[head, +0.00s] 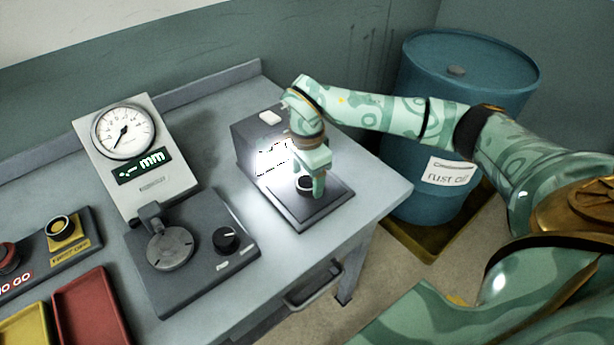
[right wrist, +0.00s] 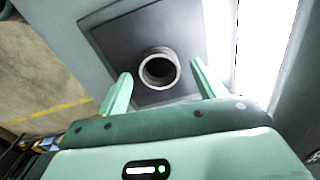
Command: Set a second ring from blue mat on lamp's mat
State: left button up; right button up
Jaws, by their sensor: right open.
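The lamp (head: 262,148) is a dark box with a brightly glowing front face. Its dark, square mat (head: 318,209) lies in front of it. A metal ring (head: 304,187) sits on this mat, partly hidden by my right gripper (head: 311,180). In the right wrist view the ring (right wrist: 148,68) shows its open hole, and I cannot tell whether it is one ring or stacked ones. My right gripper (right wrist: 161,74) is open, with a fingertip on either side of the ring and a gap at each side. The blue mat and my left gripper are not in view.
A gauge with a dial (head: 124,131) and a dark unit with a round plate (head: 171,248) stand left of the lamp. A red tray (head: 92,308) and a yellow tray (head: 24,329) lie at lower left. A blue barrel (head: 440,110) stands beyond the table's right edge.

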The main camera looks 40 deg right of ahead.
notch_tip(320, 180, up, 11)
jog(key=p, duration=0.2)
jog(key=shift+r, duration=0.1)
